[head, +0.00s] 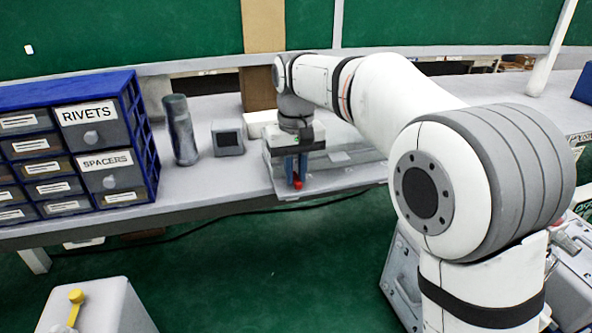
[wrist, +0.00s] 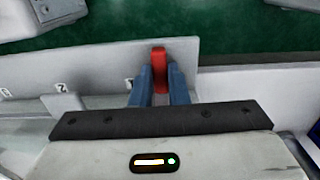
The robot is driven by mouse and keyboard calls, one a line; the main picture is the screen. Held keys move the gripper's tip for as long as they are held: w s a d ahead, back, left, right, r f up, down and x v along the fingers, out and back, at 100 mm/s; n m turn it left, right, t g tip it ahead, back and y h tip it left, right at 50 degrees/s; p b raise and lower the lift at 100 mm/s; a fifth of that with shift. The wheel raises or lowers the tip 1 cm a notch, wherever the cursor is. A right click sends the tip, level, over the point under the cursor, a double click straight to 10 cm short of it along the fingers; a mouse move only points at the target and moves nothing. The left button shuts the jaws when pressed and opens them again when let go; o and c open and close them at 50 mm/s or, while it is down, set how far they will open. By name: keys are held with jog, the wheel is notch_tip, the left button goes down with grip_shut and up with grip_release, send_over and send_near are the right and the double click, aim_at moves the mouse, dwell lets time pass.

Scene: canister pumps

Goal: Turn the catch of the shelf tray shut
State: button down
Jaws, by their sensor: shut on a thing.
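The catch (head: 298,184) is a small red lever at the front edge of the shelf. In the wrist view the red catch (wrist: 159,56) stands upright in the picture, between two blue fingers. My gripper (head: 291,172) points down at the shelf's front edge, and its fingers are shut on the catch. It also shows in the wrist view (wrist: 160,82). The shelf tray (head: 340,176) is grey and lies under and right of my gripper. The catch's pivot is hidden.
A blue drawer cabinet (head: 148,150) labelled RIVETS and SPACERS stands at the left. A grey housing with a yellow lever (head: 74,308) is at the lower left.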

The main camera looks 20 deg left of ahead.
aim_at(296, 176)
jog(key=c, duration=1.7)
grip_release()
jog(key=shift+r, duration=0.1)
notch_tip(296, 176, up, 8)
jog(key=shift+f+b, duration=0.15)
jog(key=shift+b, duration=0.25)
jog(key=s+d+f+m+t+b, duration=0.1)
jog(key=s+d+f+m, duration=0.15)
jog(key=d, duration=0.65)
jog(key=s+d+f+m+t+b, duration=0.1)
jog(key=s+d+f+b, duration=0.15)
jog(key=d, duration=0.65)
jog(key=s+d+f+m, duration=0.1)
jog(key=s+d+f, duration=0.3)
jog(key=s+f, duration=0.1)
jog(key=s+d+f+m+t+b, duration=0.1)
jog(key=s+d+f, duration=0.3)
jog(key=s+f, duration=0.1)
jog(key=s+d+f+m, duration=0.1)
jog(key=s+d+f, duration=0.4)
jog(key=shift+f, duration=0.2)
